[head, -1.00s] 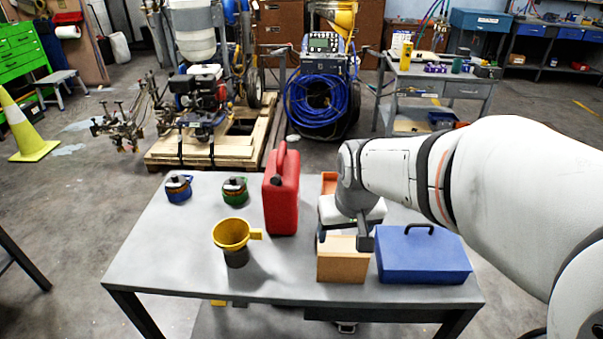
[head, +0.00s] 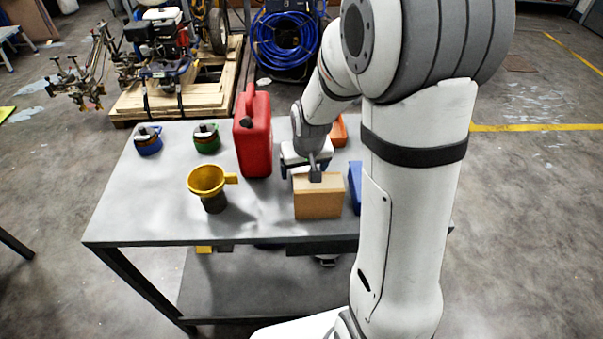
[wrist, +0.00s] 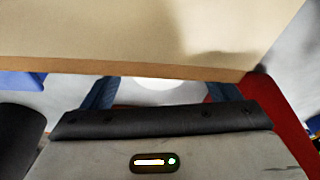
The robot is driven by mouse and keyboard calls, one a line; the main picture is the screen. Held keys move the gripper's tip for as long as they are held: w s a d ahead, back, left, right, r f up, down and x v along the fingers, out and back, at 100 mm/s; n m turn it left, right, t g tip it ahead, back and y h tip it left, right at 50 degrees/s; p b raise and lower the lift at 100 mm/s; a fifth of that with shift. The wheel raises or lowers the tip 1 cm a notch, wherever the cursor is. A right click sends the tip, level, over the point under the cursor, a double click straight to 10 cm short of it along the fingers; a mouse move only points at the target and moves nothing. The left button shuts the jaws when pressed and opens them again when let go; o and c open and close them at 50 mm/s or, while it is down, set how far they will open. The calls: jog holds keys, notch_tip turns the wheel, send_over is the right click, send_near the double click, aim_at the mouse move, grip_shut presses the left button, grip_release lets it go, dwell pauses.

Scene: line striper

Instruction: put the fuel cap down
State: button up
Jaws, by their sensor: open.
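In the wrist view my gripper (wrist: 163,95) is open, with its two dark blue fingers apart. A pale rounded thing (wrist: 165,84) shows between them and may be the fuel cap; the box edge and gripper body hide most of it, and I cannot tell if it touches a finger. In the head view my gripper (head: 311,173) is low over the grey table (head: 140,205), just behind the cardboard box (head: 319,205) and right of the red fuel can (head: 255,140). The box hides the fingertips there. I cannot make out the cap in the head view.
A yellow funnel (head: 206,180) stands in a dark holder left of the box. A blue (head: 148,145) and a green (head: 206,141) container are at the back left. A blue toolbox (head: 354,186) and an orange object (head: 339,130) are at the right. The front left of the table is clear.

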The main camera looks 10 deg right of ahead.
jog(key=shift+w+f, duration=0.1)
jog(key=shift+f, duration=0.4)
jog(key=shift+c, duration=0.5)
jog(key=shift+r, duration=0.1)
jog(key=c, duration=1)
